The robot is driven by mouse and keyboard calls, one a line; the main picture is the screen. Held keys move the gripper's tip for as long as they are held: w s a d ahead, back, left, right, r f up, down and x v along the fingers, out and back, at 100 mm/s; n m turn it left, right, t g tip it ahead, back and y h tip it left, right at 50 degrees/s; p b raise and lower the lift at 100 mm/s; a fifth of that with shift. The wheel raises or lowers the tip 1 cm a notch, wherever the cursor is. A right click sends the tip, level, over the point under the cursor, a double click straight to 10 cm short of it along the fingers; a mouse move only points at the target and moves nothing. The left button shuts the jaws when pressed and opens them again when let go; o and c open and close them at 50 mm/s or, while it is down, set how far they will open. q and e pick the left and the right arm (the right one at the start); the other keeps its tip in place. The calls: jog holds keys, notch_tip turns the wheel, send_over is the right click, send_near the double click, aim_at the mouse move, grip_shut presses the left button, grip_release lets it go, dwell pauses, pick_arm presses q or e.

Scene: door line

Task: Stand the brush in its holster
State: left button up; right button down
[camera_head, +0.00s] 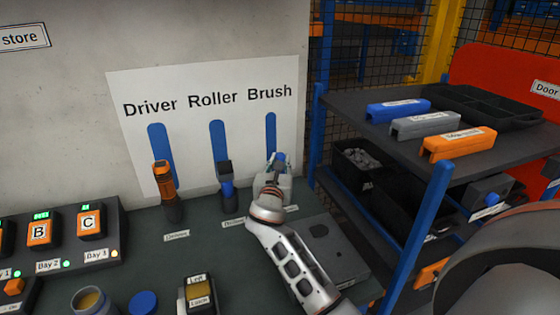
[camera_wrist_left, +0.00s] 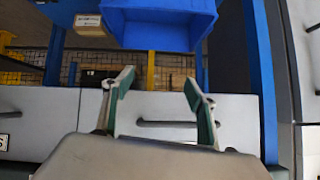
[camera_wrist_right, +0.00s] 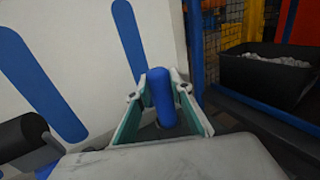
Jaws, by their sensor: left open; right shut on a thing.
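My right gripper (camera_head: 272,168) is shut on the brush below the word Brush on the wall board. In the right wrist view the brush's blue handle (camera_wrist_right: 162,98) stands between the two fingers, about upright. A bit of blue shows beside the fingertips in the head view. The brush's lower end and its holster are hidden behind my gripper and wrist, so I cannot tell whether the brush is seated. My left gripper (camera_wrist_left: 155,95) is open and empty in the left wrist view, out of the head view.
The orange driver (camera_head: 163,178) and the roller (camera_head: 227,185) stand in their holders to the left. A blue-posted shelf (camera_head: 415,235) is close on the right. The left wrist view shows a blue bin (camera_wrist_left: 160,25) and a grey drawer front with a handle (camera_wrist_left: 165,124).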

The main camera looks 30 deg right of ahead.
jog(key=c, duration=1.7)
grip_release()
jog(key=shift+s+a, duration=0.1)
jog(key=v, duration=1.1)
jog(key=shift+s+a, duration=0.25)
jog(key=shift+s, duration=0.05)
